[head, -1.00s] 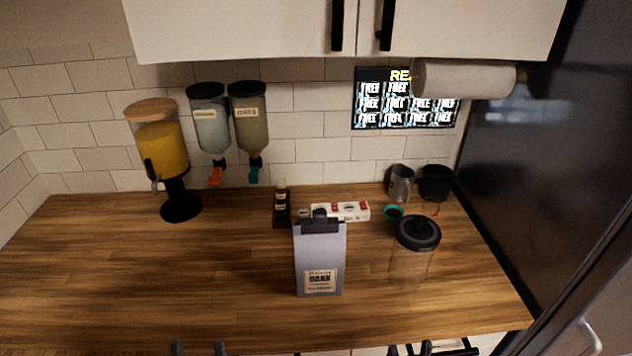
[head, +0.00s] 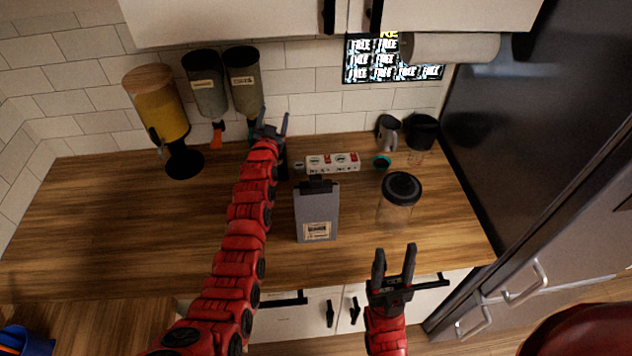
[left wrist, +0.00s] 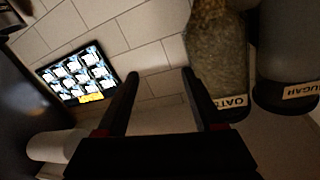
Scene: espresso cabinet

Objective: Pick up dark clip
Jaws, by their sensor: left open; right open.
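The dark clip (head: 317,185) sits across the top of an upright grey-blue bag (head: 316,212) with a pale label, in the middle of the counter. My left gripper (head: 274,114) is open and empty, above and behind the bag, in front of the oats dispenser. In the left wrist view its open fingers (left wrist: 160,73) have only wall tiles between them; the clip is not in that view. My right gripper (head: 394,249) is open and empty at the counter's front edge, right of and nearer than the bag.
A clear jar with a black lid (head: 401,190) stands right of the bag. A red-and-white box (head: 333,163) lies behind it. Dispensers (head: 204,85) hang on the wall, and a yellow-filled dispenser (head: 160,110) stands at left. The counter's left part (head: 110,215) is clear.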

